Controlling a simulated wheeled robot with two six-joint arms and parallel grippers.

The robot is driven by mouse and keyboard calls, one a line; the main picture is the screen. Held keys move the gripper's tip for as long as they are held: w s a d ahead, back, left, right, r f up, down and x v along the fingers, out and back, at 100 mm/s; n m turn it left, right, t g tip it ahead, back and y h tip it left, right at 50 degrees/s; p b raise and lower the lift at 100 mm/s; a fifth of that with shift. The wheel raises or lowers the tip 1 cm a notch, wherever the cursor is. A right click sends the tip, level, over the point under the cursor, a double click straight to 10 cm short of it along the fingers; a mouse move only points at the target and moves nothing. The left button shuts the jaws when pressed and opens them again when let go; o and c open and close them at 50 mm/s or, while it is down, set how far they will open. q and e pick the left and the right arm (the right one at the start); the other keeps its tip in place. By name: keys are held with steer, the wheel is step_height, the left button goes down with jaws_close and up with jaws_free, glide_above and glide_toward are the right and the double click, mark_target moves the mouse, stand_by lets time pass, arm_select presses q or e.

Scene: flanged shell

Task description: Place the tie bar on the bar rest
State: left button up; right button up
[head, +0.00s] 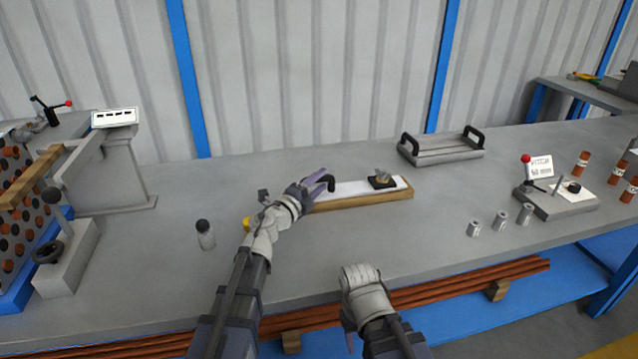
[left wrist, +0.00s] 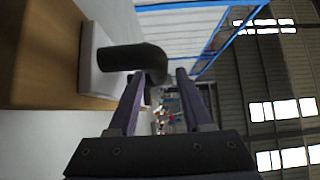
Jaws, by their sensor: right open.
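A long white strip lies on a wooden board (head: 365,202) in the middle of the bench. A black bent handle (head: 326,180) rises at its left end. My left gripper (head: 316,184) is at this handle. In the left wrist view the black handle (left wrist: 130,58) bends in front of the two purple fingers, which stand apart with a gap beside it; I see no firm grip. My right gripper (head: 348,338) is open, low at the bench's front edge, its fingers mostly hidden. I cannot tell for certain which piece is the tie bar and which the bar rest.
A grey slab with two black handles (head: 442,150) lies behind. The bench front is mostly clear.

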arm_select(q)
steer(key=shift+o, duration=0.4)
steer(key=shift+r, duration=0.15)
steer(key=v, duration=1.2)
